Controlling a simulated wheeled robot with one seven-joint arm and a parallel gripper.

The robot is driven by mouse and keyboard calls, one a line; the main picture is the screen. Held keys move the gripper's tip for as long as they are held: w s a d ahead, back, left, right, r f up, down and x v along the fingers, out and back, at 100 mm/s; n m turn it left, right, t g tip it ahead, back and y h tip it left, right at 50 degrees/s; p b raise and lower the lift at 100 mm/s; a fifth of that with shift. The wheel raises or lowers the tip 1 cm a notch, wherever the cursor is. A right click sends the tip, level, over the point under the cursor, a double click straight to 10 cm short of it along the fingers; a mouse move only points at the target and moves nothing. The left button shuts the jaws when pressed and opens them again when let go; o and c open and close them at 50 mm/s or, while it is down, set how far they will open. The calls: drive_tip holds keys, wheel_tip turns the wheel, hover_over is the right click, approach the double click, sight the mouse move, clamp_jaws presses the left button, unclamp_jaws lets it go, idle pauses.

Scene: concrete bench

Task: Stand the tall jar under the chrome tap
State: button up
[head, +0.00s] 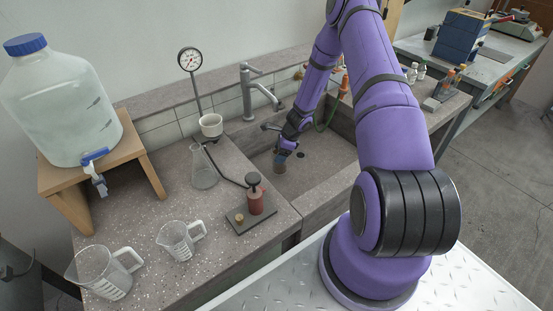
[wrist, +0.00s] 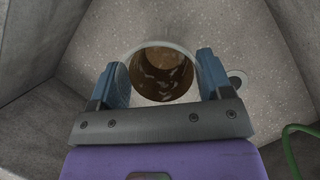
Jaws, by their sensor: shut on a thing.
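The tall jar (wrist: 163,97) shows in the wrist view as a round pale rim with a brown inside, between the two blue fingers of my gripper (wrist: 164,72). The fingers are shut on its sides. In the head view my gripper (head: 286,149) points down into the sink, and the jar (head: 280,165) shows below it, looking upright. I cannot tell whether its base touches the sink floor. The chrome tap (head: 247,92) stands at the sink's back left edge, with its spout reaching over the basin. The jar appears below and slightly right of the spout's end.
The stone sink (head: 322,160) has walls close around my gripper. A drain (wrist: 238,78) lies right of the jar. A green hose (wrist: 290,150) is nearby. On the left counter stand a flask (head: 203,168), a gauge (head: 190,60), a red-bodied device (head: 255,200) and two measuring jugs (head: 178,242).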

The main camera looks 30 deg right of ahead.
drive_tip(key=shift+w+a, duration=0.45)
drive_tip(key=shift+a, duration=0.35)
drive_tip(key=shift+s+d+f, duration=0.1)
drive_tip(key=shift+d+f, duration=0.05)
drive_tip(key=shift+f, duration=1.6)
drive_tip(key=shift+f, duration=0.1)
drive_tip(key=o, duration=1.3)
drive_tip(key=shift+c, duration=0.2)
drive_tip(key=v, duration=0.7)
drive_tip(key=shift+r, duration=0.4)
drive_tip(key=shift+d, duration=0.1)
